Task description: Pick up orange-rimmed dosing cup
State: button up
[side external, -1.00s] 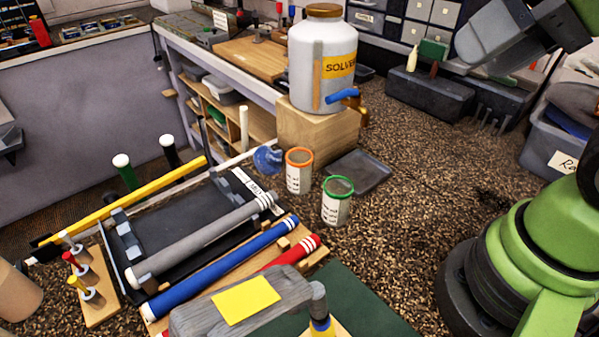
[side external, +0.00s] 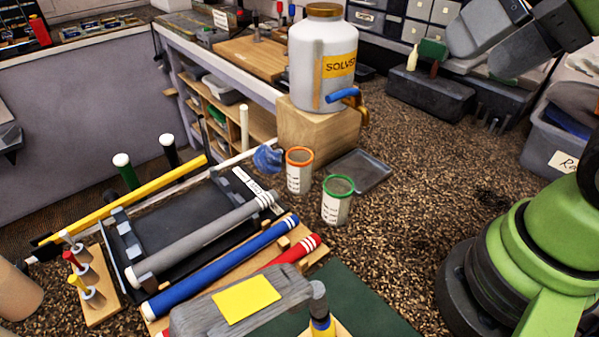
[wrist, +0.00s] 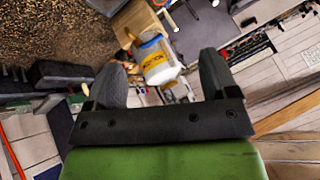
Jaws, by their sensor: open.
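The orange-rimmed dosing cup (side external: 299,172) stands upright on the speckled floor in the side external view, in front of the wooden block under the solvent jug. A green-rimmed cup (side external: 337,200) stands close to its right and nearer the camera. My gripper (wrist: 163,75) shows in the wrist view with its two dark fingers spread wide and nothing between them. It points toward the solvent jug (wrist: 156,62) from a distance. I cannot make out the orange-rimmed cup in the wrist view.
The white solvent jug (side external: 322,60) with a blue-handled tap stands on a wooden block (side external: 318,135) behind the cups. A dark shallow tray (side external: 361,171) lies right of the orange-rimmed cup. A blue crumpled item (side external: 267,158) sits at its left. Open floor lies to the right.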

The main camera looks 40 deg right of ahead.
jog(key=m+g+h, duration=0.3)
jog(key=g+h, duration=0.1)
jog(key=h, duration=0.1)
send_over(300, 157)
jog(key=s+a, duration=0.2)
jog(key=s, duration=0.2)
jog(key=f, duration=2.1)
jog(key=shift+w+a, duration=0.1)
jog(key=shift+w, duration=0.1)
jog(key=shift+w+a+x, duration=0.1)
jog(key=shift+w+x, duration=0.1)
jog(key=shift+x, duration=1.25)
jog(key=shift+w+a+x, duration=0.15)
jog(key=shift+x, duration=1.25)
jog(key=shift+r, duration=0.1)
jog(key=c, duration=1)
